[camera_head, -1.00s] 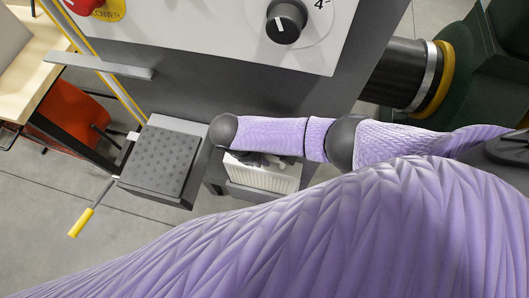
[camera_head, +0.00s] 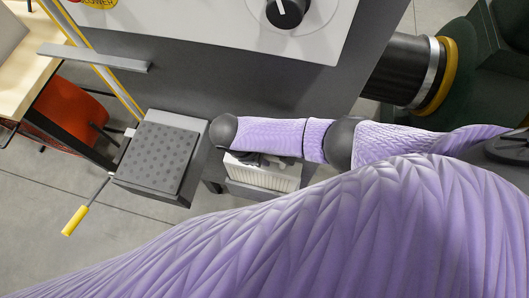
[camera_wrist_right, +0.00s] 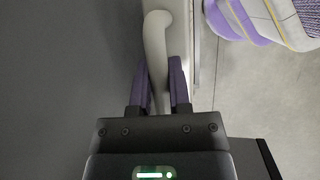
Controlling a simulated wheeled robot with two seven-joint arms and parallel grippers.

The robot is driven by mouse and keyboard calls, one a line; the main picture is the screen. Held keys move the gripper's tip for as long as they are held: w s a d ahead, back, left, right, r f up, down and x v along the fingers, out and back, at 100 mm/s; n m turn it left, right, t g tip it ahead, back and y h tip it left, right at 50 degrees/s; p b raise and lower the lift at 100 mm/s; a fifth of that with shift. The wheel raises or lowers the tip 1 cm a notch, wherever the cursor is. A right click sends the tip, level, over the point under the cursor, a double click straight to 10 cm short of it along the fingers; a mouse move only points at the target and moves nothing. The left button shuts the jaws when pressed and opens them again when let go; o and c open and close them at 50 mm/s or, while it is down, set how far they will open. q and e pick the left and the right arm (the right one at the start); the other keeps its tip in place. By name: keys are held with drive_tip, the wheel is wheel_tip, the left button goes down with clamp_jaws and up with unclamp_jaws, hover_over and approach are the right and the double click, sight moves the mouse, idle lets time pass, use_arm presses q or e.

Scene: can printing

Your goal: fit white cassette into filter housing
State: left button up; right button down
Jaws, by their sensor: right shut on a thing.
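The white cassette (camera_head: 262,175), with a ribbed face, shows in the head view below my right forearm, by the grey filter housing (camera_head: 252,191). Its upper part is partly hidden by my arm and gripper. My right gripper (camera_head: 266,160) is mostly hidden there. In the right wrist view, the right gripper (camera_wrist_right: 160,88) has its two purple fingers on either side of the cassette's pale curved handle (camera_wrist_right: 155,45) and is shut on it. I cannot tell how far the cassette sits inside the housing. My left gripper is not in view.
A dark perforated step (camera_head: 160,155) and a yellow-ended lever (camera_head: 74,220) are left of the housing. The grey machine front (camera_head: 230,80) rises behind, with a dial (camera_head: 286,12). A black duct (camera_head: 402,72) is at right. Open floor (camera_head: 45,230) lies at lower left.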

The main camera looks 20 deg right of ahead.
sight(264, 167)
drive_tip(key=shift+f+b, duration=2.95)
drive_tip(key=shift+f, duration=0.75)
drive_tip(key=shift+f+b, duration=1.15)
drive_tip(key=shift+f, duration=0.25)
drive_tip(key=shift+f+b, duration=1.05)
drive_tip(key=shift+f, duration=0.3)
drive_tip(key=shift+c, duration=2.4)
unclamp_jaws()
drive_tip(key=p+v, duration=0.4)
drive_tip(key=v, duration=0.5)
drive_tip(key=shift+r, duration=0.35)
drive_tip(key=shift+a+r, duration=0.15)
drive_tip(key=shift+r, duration=0.05)
